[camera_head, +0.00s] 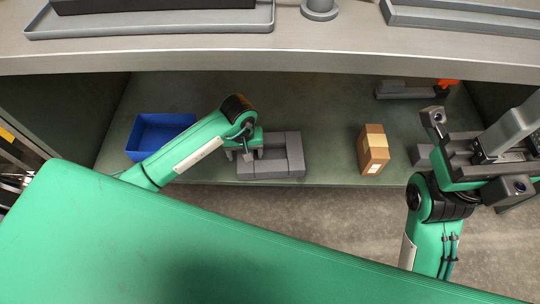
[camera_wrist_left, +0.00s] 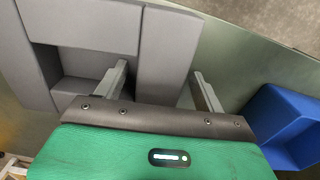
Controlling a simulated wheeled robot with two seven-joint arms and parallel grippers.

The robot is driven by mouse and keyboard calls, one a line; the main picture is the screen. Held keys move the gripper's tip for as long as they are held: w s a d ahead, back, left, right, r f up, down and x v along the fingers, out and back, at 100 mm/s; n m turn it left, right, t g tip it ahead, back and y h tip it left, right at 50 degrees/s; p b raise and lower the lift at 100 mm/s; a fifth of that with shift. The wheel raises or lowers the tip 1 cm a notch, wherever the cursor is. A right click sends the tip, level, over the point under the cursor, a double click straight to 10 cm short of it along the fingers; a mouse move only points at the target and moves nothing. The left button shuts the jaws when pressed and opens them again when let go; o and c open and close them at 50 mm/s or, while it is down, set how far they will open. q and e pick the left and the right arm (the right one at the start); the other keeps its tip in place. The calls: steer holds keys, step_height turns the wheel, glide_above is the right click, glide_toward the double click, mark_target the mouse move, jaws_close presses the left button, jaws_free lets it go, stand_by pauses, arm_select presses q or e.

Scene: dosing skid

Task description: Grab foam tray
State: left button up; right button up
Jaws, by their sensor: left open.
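The grey foam tray (camera_head: 296,158) lies on the lower shelf near its front edge, with raised walls around recesses. My left gripper (camera_head: 246,152) is at the tray's left end in the head view. In the left wrist view the foam tray (camera_wrist_left: 172,45) fills the upper left. My left gripper (camera_wrist_left: 160,82) is open there, one finger over a recess and the other outside the end wall, so the wall lies between them. Contact cannot be told. My right gripper (camera_head: 478,160) is at the right of the head view, away from the tray; its finger gap is unclear.
A blue bin (camera_head: 150,132) stands left of the tray, partly behind my left arm; it also shows in the left wrist view (camera_wrist_left: 285,125). A brown box (camera_head: 373,150) stands to the right. A grey piece (camera_head: 405,90) with an orange part lies farther back. The counter edge (camera_head: 300,62) overhangs the shelf.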

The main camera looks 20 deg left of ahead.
arm_select(q)
steer(key=c, duration=1.1)
steer(key=shift+r, duration=0.1)
